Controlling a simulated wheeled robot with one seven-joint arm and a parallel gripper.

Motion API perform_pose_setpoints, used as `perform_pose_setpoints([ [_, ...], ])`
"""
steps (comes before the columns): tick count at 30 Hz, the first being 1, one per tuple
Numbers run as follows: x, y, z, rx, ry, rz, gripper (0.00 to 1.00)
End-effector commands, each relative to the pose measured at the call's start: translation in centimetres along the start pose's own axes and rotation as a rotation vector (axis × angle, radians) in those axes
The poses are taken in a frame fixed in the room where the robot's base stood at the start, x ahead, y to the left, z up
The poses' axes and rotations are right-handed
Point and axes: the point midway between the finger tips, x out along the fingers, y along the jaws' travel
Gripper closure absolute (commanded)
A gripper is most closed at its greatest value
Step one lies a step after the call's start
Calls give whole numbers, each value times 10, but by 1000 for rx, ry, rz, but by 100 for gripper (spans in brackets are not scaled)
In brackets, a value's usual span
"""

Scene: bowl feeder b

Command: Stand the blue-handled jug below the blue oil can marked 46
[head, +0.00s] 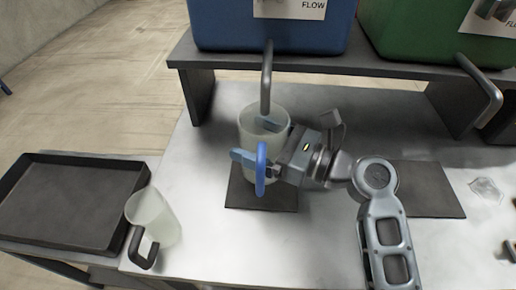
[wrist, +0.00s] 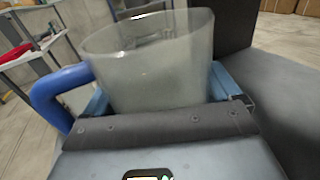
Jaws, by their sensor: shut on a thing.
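The blue-handled jug (head: 254,142) is translucent and upright, with its blue handle (head: 261,168) toward the front. My gripper (head: 255,141) is shut on its body from the right, one blue finger on each side. In the wrist view the jug (wrist: 150,62) fills the middle between the fingers, its handle (wrist: 58,92) at left. The jug is over a dark mat (head: 262,197), under the bent spout (head: 266,80) of the blue oil can (head: 225,28). I cannot tell whether its base touches the mat. The can's label shows "FLOW"; no number is visible.
A green can (head: 410,35) stands to the right on the same dark shelf (head: 330,65), with its own spout (head: 483,88). Another jug with a dark handle (head: 152,217) is at front left, beside an empty black tray (head: 65,200). A second dark mat (head: 425,188) lies right.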

Motion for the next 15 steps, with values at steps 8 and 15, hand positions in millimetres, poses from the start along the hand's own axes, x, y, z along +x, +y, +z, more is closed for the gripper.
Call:
perform_pose_setpoints([
  [8, 0, 0, -32, 1, 0, 0, 44],
  [15, 0, 0, -33, 0, -1, 0, 44],
])
